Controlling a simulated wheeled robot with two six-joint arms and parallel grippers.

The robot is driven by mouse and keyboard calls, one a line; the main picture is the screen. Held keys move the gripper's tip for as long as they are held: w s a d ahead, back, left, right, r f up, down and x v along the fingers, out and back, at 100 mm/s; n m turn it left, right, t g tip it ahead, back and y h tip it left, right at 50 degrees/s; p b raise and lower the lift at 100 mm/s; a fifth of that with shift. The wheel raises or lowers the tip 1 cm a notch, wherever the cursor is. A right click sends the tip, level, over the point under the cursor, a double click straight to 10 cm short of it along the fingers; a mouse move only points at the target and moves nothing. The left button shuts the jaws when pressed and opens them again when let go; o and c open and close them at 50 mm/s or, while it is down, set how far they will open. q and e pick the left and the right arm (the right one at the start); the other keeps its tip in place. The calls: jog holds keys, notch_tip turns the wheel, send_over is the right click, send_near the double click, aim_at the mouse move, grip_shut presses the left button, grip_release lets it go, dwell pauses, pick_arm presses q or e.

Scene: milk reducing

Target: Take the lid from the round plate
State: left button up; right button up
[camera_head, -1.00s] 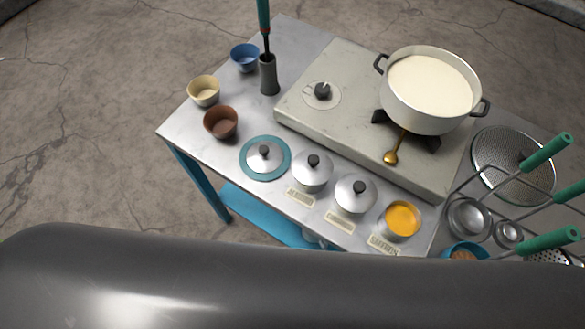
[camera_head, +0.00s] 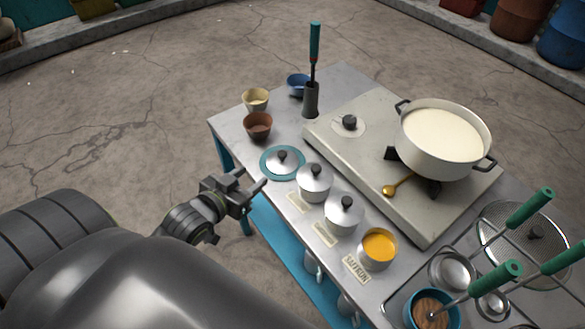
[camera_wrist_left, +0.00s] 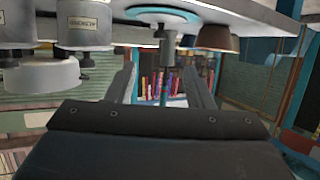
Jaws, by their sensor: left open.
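A shiny metal lid (camera_head: 282,157) with a black knob lies on the round teal-rimmed plate (camera_head: 268,173) at the table's near left edge. My left gripper (camera_head: 254,182) is just left of the plate in the head view, open and empty, with its fingers pointing toward the table and apart from the lid. The left wrist view looks upside down. My right gripper is not in view.
Two lidded pots (camera_head: 341,222) and a bowl of orange saffron (camera_head: 378,249) stand beside the plate. Brown (camera_head: 258,125) and cream (camera_head: 256,100) cups are behind it. The stove (camera_head: 350,155) bears a milk pot (camera_head: 445,140). Open floor lies to the left.

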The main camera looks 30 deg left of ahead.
aim_at(284, 152)
pick_arm(q)
jog(key=x, duration=1.2)
jog(key=shift+a, duration=0.2)
jog(key=shift+p+x, duration=0.6)
jog(key=shift+x, duration=2.1)
jog(key=shift+d, duration=0.15)
grip_shut()
